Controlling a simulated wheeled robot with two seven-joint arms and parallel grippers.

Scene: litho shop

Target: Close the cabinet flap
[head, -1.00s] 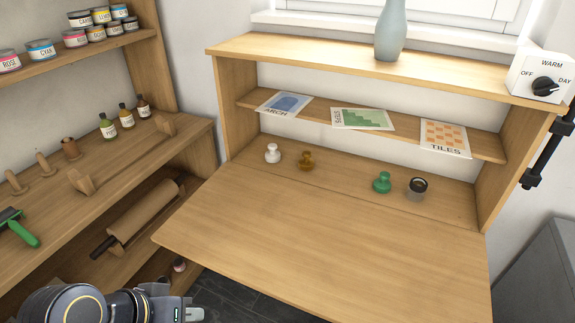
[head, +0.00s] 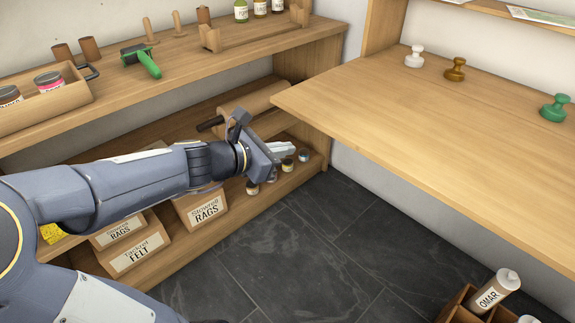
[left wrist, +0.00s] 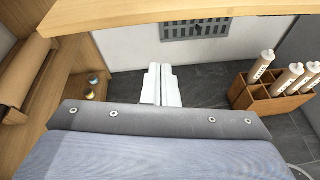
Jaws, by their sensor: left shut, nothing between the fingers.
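The cabinet flap (head: 430,140) is a wide wooden board folded down level, reaching out from the cabinet at the right of the head view. Its edge (left wrist: 180,17) crosses the top of the left wrist view. A white stamp (head: 414,57), a brown stamp (head: 455,70) and a green stamp (head: 555,107) stand at the flap's back. My right gripper is not in view.
A wooden shelf unit (head: 330,50) stands on the left, with a green roller (head: 148,65), boxes of rags (head: 200,208) and small jars on it. A crate (left wrist: 262,98) of tubes stands on the floor. Dark tiled floor (head: 310,255) is free below the flap.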

